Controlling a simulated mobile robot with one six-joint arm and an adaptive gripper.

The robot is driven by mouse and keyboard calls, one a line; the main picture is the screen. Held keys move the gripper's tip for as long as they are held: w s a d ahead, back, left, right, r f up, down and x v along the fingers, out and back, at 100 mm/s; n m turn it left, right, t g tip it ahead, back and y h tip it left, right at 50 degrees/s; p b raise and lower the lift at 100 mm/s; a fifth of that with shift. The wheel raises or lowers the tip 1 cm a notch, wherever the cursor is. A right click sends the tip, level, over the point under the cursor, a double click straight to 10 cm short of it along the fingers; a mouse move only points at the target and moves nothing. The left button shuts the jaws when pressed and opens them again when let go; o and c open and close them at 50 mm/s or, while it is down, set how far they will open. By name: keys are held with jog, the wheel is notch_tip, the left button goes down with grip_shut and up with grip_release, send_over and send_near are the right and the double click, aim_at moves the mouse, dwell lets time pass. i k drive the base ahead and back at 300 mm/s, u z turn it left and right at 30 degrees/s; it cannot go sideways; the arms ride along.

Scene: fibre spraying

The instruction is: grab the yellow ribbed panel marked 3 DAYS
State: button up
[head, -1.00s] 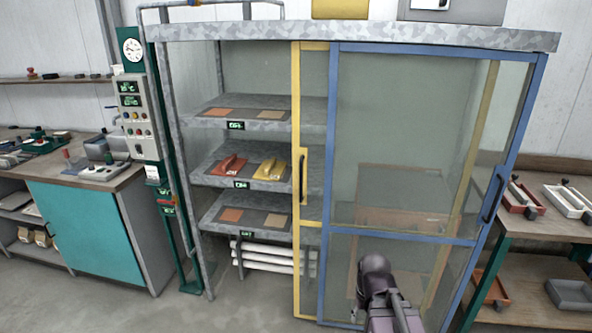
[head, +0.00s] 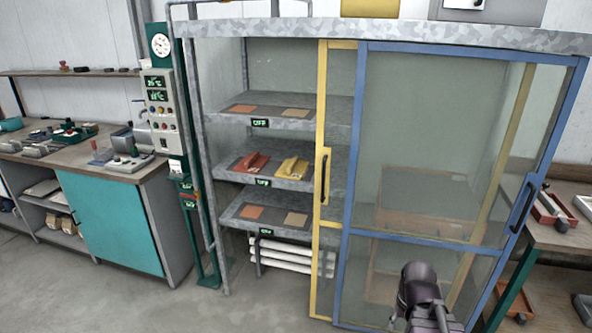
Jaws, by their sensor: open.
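A yellow piece (head: 292,168) with a raised ridge lies on the right half of the middle shelf inside the cabinet. It fits the yellow ribbed panel, but its marking is too small to read. A similar red-orange piece (head: 252,162) lies just left of it on the same shelf (head: 316,183). Part of my arm shows at the lower right, in front of the blue-framed door. My gripper's fingers are not in view, and nothing of mine is near the yellow piece.
The cabinet's left side is open. A yellow-framed door (head: 323,210) and a blue-framed glass door (head: 455,150) cover the right. Flat orange and tan pieces lie on the upper and lower shelves. A teal-doored bench (head: 108,228) stands left, with clear floor in front.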

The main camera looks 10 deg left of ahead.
aim_at(295, 168)
jog(key=u, duration=0.05)
jog(key=i, duration=1)
jog(key=z, duration=0.05)
